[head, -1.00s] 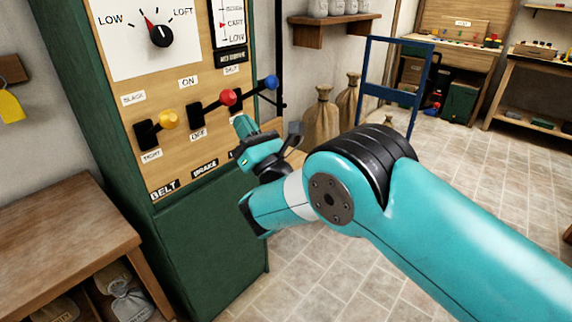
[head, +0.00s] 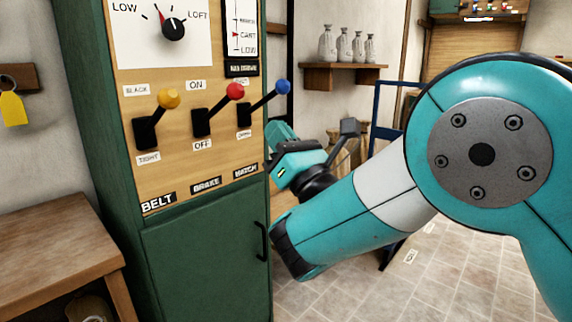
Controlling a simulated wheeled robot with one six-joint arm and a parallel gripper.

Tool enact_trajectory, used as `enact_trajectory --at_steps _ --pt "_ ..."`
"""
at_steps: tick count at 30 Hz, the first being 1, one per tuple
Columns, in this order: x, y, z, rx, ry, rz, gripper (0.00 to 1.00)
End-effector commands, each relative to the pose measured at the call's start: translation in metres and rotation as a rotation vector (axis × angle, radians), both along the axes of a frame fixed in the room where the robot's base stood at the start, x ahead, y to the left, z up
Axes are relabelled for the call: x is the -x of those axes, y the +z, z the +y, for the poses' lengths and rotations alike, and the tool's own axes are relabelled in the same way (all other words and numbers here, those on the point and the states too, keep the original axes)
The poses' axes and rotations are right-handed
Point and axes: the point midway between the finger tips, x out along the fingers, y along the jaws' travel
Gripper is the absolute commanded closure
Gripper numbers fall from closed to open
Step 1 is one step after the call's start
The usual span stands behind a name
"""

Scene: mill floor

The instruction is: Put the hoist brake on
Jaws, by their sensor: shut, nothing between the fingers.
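The brake lever has a red knob (head: 235,91) and stands in the middle of the panel's lever row, above the BRAKE plate (head: 206,186). Its arm slants up and out to the right from a black slot mount (head: 202,123). The knob is at about the height of the ON label (head: 196,85), well above the OFF label (head: 202,145). My gripper (head: 283,132) is right of the panel, beside the cabinet's edge, apart from the red knob. It is shut and holds nothing; its fingertips are hard to make out.
The belt lever with a yellow knob (head: 169,98) is left of the brake; the hatch lever with a blue knob (head: 283,87) is close on its right. A wooden table (head: 60,225) stands left of the green cabinet (head: 200,270). Tiled floor is open at lower right.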

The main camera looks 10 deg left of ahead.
Motion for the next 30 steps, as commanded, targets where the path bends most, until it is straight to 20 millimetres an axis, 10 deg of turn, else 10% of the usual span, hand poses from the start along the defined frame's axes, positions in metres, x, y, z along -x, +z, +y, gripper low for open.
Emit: enact_trajectory --at_steps 22,30 --pt "0.007 0.001 -0.024 -0.036 -0.008 0.039 1.00" --pt "-0.059 -0.004 -0.155 -0.664 -0.095 0.705 1.00"
